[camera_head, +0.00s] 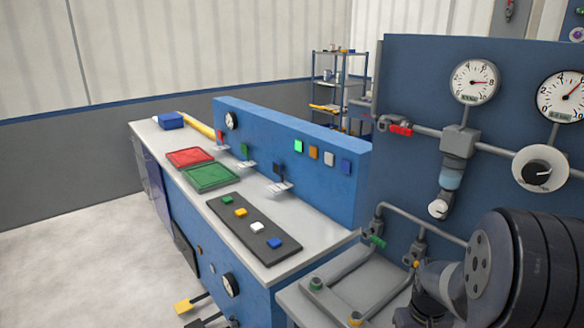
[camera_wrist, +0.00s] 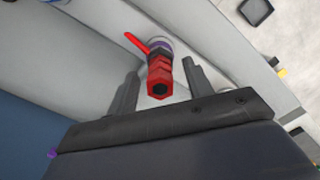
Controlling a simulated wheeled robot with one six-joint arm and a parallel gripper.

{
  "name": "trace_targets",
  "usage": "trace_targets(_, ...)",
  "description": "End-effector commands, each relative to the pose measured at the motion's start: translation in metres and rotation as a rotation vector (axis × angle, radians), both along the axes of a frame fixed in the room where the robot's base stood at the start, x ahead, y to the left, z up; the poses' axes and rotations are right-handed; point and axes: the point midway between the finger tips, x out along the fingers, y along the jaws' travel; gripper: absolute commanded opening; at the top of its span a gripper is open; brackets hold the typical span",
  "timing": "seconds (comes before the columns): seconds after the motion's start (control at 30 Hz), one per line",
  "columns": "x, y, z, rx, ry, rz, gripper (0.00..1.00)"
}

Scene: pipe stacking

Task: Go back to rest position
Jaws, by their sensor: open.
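My gripper (camera_wrist: 161,69) is open in the wrist view, with its two dark fingers apart. A red hex-sided piece (camera_wrist: 160,76) with a dark hole in its end shows between the fingers, with visible gaps on both sides. A red lever sticks out at its upper left, and a purple ring (camera_wrist: 158,43) shows behind it. In the head view my dark arm fills the lower right, and my gripper is not seen there.
A blue panel with gauges (camera_head: 474,82) and pipes stands at the right, close to my arm. A long workbench (camera_head: 150,140) holds a red tray (camera_head: 190,157), a green tray (camera_head: 210,177) and a dark button strip (camera_head: 262,248). Open floor (camera_head: 70,250) lies at the left.

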Motion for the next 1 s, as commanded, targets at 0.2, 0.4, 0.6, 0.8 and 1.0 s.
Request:
trace_targets(0.2,0.0,0.0,0.029,-0.001,-0.002,0.0,0.49)
trace_targets(0.4,0.0,0.0,0.055,0.0,-0.001,0.0,0.49)
trace_targets(0.6,0.0,0.0,0.081,0.0,-0.001,0.0,0.49)
trace_targets(0.8,0.0,0.0,0.106,0.0,-0.001,0.0,0.49)
trace_targets(1.0,0.0,0.0,0.126,-0.001,-0.002,0.0,0.49)
